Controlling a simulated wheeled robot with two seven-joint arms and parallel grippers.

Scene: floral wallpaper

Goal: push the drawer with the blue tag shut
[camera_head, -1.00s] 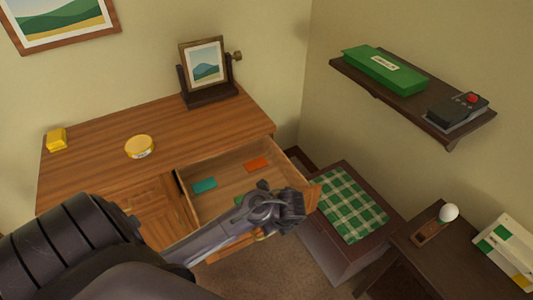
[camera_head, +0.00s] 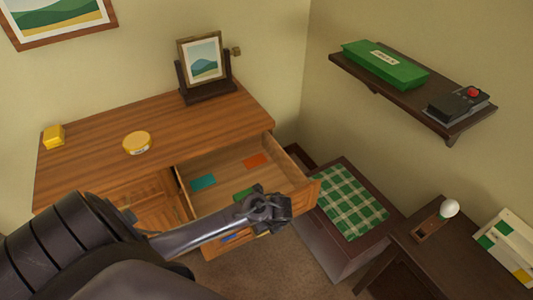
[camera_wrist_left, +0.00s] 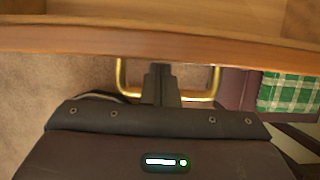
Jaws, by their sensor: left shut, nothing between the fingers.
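The wooden drawer (camera_head: 296,193) is pulled out of the dresser, its inside visible from above. A small blue patch, likely the blue tag (camera_head: 232,238), shows on its front below my arm. In the left wrist view the drawer front (camera_wrist_left: 60,40) crosses the top, with a brass handle (camera_wrist_left: 217,82) at it. My left gripper (camera_head: 268,207) is shut and empty, at the drawer's front. Its fingers (camera_wrist_left: 161,80) show between the handle's two sides, tips by the front's edge. I cannot tell whether they touch it. My right gripper is not in view.
Teal (camera_head: 203,181) and orange (camera_head: 255,160) pieces lie in the drawer. The dresser top (camera_head: 90,150) holds a yellow tin (camera_head: 137,142), a yellow block and a framed picture. A low chest with a green checked cloth (camera_head: 347,203) stands close right of the drawer.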

